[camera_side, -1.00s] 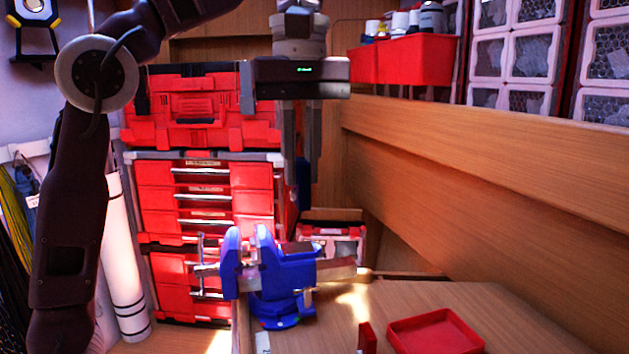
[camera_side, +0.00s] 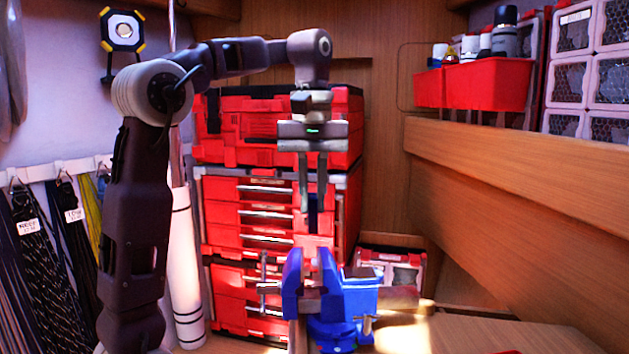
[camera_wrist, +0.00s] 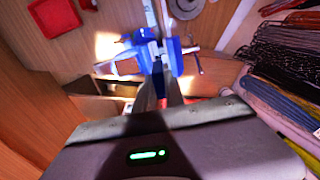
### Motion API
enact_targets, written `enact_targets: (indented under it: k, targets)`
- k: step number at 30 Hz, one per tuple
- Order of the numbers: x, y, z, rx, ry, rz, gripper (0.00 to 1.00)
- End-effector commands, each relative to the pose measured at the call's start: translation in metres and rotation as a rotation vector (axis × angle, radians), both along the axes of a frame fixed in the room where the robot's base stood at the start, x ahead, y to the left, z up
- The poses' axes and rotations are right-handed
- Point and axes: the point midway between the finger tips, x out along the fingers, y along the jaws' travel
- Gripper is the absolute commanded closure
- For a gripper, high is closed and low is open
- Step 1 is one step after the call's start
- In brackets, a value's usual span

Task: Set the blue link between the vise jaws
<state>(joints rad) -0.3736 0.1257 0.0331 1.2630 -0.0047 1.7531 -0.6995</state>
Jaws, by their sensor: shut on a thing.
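The blue link (camera_side: 313,217) is a dark blue upright piece held between the fingertips of my gripper (camera_side: 313,206) in the side view. The blue vise (camera_side: 358,300) stands on the bench below, with its two jaws (camera_side: 292,284) apart. The link hangs above the gap between the jaws, apart from them. In the wrist view, the vise (camera_wrist: 128,67) shows past the fingers of my gripper (camera_wrist: 158,82).
A red drawer stack (camera_side: 265,225) stands behind my gripper. A red tray (camera_wrist: 53,17) lies on the bench beside the vise. A wooden ledge (camera_side: 520,190) with red bins (camera_side: 488,84) runs along the right. Coiled lines (camera_side: 45,265) hang at the left.

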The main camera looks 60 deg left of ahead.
Motion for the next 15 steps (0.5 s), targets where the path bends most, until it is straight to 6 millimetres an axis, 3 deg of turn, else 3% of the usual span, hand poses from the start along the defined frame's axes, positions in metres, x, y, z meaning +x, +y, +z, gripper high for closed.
enact_targets:
  k: [15]
  targets:
    - [0.0, 0.0, -0.043, 0.0, 0.0, 0.0, 1.0]
